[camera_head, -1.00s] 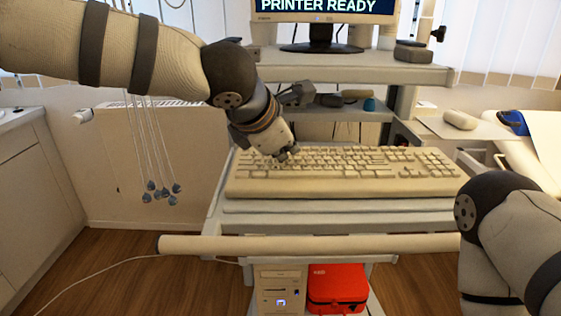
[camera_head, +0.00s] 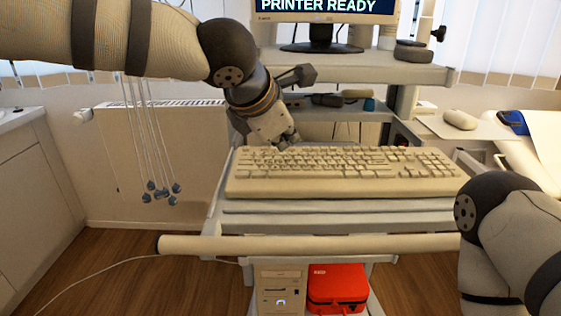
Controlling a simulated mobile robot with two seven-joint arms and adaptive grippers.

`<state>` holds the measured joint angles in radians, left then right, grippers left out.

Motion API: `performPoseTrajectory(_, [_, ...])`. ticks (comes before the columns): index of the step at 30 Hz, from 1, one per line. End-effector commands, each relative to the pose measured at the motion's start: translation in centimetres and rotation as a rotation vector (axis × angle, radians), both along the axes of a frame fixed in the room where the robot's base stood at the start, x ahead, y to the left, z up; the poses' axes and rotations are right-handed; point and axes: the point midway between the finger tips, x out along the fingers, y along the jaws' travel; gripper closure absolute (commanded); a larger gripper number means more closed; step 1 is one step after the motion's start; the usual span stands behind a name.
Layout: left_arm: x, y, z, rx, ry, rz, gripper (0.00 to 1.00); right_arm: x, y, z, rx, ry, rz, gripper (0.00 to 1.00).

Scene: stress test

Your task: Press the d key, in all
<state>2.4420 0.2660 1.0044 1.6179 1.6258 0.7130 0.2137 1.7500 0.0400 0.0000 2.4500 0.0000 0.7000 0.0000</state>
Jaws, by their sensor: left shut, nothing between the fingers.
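A beige keyboard (camera_head: 345,185) lies on the cart's tray in front of me. Its single keys are too small to read, so I cannot pick out the d key. My left gripper (camera_head: 287,141) is shut and empty, pointing down at the back left edge of the keyboard. It appears to be just above or behind the top row, and I cannot tell any contact. My right arm comes in at the lower right, and its gripper is out of view.
A monitor (camera_head: 330,10) reading "PRINTER READY" stands on the upper shelf (camera_head: 350,72). A white mouse (camera_head: 459,120) lies on a side board at right. A horizontal bar (camera_head: 310,246) runs in front of the tray. A red case (camera_head: 337,285) sits below. Electrode leads (camera_head: 160,190) hang at left.

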Motion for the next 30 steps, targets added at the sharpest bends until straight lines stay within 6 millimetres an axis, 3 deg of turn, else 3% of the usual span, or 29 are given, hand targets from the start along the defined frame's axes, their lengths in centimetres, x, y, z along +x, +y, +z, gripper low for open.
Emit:
performPoseTrajectory(12, [0.0,0.0,3.9,-0.001,-0.001,0.000,1.00,0.0,0.0,0.0,0.000,-0.001,0.000,1.00])
performPoseTrajectory(30, [0.0,0.0,4.1,0.000,-0.001,-0.001,1.00,0.0,0.0,0.0,0.000,-0.001,0.000,1.00])
